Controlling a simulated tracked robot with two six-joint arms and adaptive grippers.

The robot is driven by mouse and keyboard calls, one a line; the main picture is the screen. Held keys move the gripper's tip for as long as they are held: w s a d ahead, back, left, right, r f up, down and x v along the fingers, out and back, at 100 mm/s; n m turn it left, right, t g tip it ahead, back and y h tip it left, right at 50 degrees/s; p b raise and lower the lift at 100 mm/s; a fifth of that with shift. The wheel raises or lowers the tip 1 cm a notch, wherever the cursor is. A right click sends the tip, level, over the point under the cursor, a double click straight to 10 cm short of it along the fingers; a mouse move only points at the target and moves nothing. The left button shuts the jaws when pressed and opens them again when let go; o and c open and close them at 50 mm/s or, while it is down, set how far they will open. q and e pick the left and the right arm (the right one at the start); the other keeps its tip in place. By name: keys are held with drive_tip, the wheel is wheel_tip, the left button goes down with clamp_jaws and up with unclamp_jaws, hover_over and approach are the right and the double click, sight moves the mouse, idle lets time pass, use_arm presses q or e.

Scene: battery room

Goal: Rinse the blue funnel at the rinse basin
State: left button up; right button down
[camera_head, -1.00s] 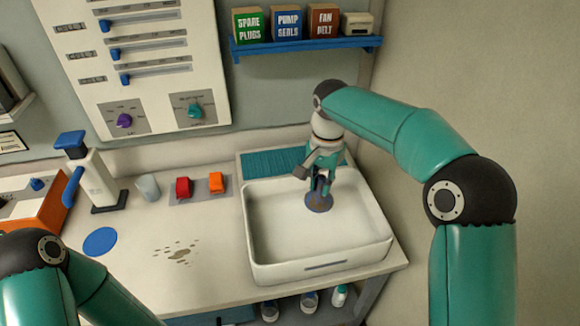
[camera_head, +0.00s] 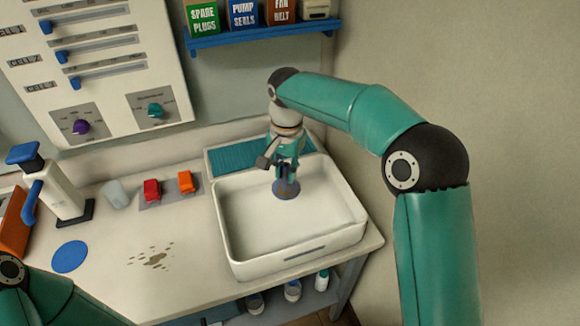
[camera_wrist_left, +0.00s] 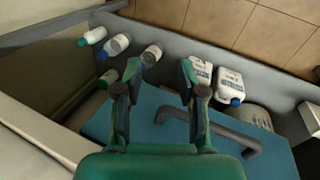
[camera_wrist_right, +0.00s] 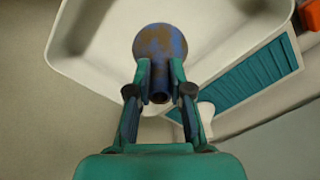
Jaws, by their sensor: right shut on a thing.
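The blue funnel (camera_head: 286,190) has brown stains, which show clearly on its wide end in the right wrist view (camera_wrist_right: 161,42). My right gripper (camera_head: 287,172) is shut on its narrow stem. The funnel's wide end points down over the back part of the white rinse basin (camera_head: 265,222); whether it touches the basin floor I cannot tell. The basin's wall also shows in the right wrist view (camera_wrist_right: 78,75). My left gripper (camera_wrist_left: 161,75) is open and empty in the left wrist view, above a shelf area. It is outside the head view.
A ribbed teal mat (camera_head: 228,158) lies behind the basin. Left of it are a red block (camera_head: 152,190), an orange block (camera_head: 186,181), a cup (camera_head: 115,193) and a blue disc (camera_head: 69,256). Bottles (camera_wrist_left: 229,84) stand low down.

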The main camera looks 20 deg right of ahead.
sight(286, 178)
drive_tip(key=shift+f, duration=0.85)
wheel_tip(286, 178, down, 3)
drive_tip(key=shift+r+b, duration=0.15)
drive_tip(key=shift+b, duration=0.45)
drive_tip(key=shift+f+b, duration=3.35)
drive_tip(key=shift+f, duration=1.25)
wheel_tip(286, 178, up, 8)
drive_tip(key=p, duration=0.6)
drive_tip(key=shift+r, duration=0.2)
drive_tip(key=shift+r+p, duration=1.1)
drive_tip(key=shift+r, duration=1.45)
